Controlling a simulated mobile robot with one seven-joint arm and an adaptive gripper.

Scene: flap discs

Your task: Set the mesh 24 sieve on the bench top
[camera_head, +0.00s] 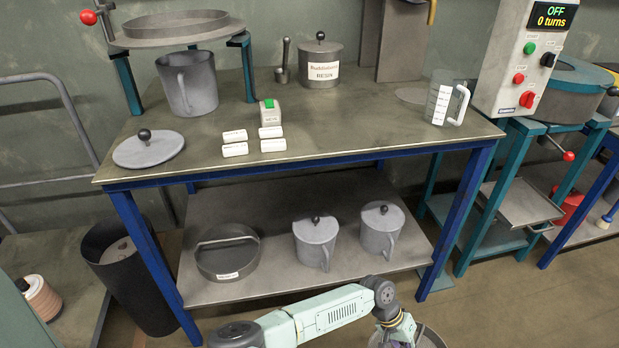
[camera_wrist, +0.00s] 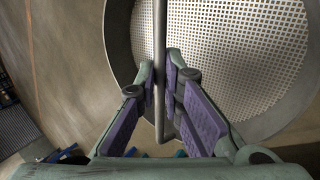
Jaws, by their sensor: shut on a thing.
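My gripper (camera_wrist: 163,85) is shut on the straight metal handle bar of a round sieve (camera_wrist: 235,45) with a perforated metal mesh, which fills much of the wrist view. In the head view this sieve (camera_head: 432,338) shows only in part at the bottom edge, behind my gripper (camera_head: 400,332). It is in front of the bench and below its top. No mesh label on it is visible. The bench top (camera_head: 350,120) has a bare stretch in its middle and right.
Small white labelled blocks (camera_head: 234,149), a grey lid (camera_head: 148,148) and a measuring jug (camera_head: 440,100) stand on the bench top. A ring stand is at its left. On the lower shelf sit another handled sieve (camera_head: 228,275) and two lidded pots (camera_head: 316,262).

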